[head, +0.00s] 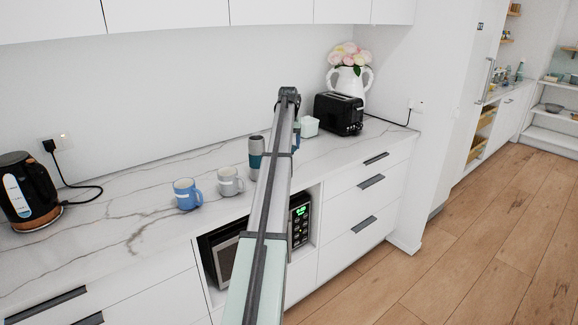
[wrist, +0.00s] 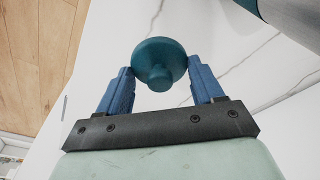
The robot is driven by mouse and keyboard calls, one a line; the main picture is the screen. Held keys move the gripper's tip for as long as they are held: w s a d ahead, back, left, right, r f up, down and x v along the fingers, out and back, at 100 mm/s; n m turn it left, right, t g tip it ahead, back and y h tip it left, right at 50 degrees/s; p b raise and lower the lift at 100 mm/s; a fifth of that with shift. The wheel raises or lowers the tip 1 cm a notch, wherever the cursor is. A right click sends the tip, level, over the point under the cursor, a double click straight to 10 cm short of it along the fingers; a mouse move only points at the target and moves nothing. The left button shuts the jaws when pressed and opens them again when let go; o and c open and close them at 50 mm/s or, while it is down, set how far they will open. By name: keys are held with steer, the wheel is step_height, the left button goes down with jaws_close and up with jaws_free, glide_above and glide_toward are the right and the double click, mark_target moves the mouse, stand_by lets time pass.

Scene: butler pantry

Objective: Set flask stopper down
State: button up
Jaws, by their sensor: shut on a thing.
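The flask stopper (wrist: 158,60), a round dark teal piece with a small knob, sits between the blue fingers of my gripper (wrist: 160,75) in the wrist view. My gripper is shut on it, with white marble countertop below. In the head view my arm hides most of the gripper and the stopper. A teal and grey flask (head: 256,152) stands upright on the counter just left of my arm. A grey cylinder with a teal part, probably the flask (wrist: 288,18), shows at the top right of the wrist view.
A blue mug (head: 186,194) and a grey mug (head: 229,183) stand left of the flask. A black kettle (head: 28,190) is far left. A pale container (head: 309,126), black toaster (head: 339,113) and flower vase (head: 349,80) stand to the right. Counter (head: 130,215) between kettle and mugs is clear.

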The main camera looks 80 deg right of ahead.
steer(key=shift+f, duration=4.2)
steer(key=shift+f, duration=0.1)
steer(key=o, duration=1)
steer(key=r, duration=0.4)
steer(key=a+r, duration=0.1)
steer(key=r, duration=0.7)
steer(key=shift+a, duration=0.4)
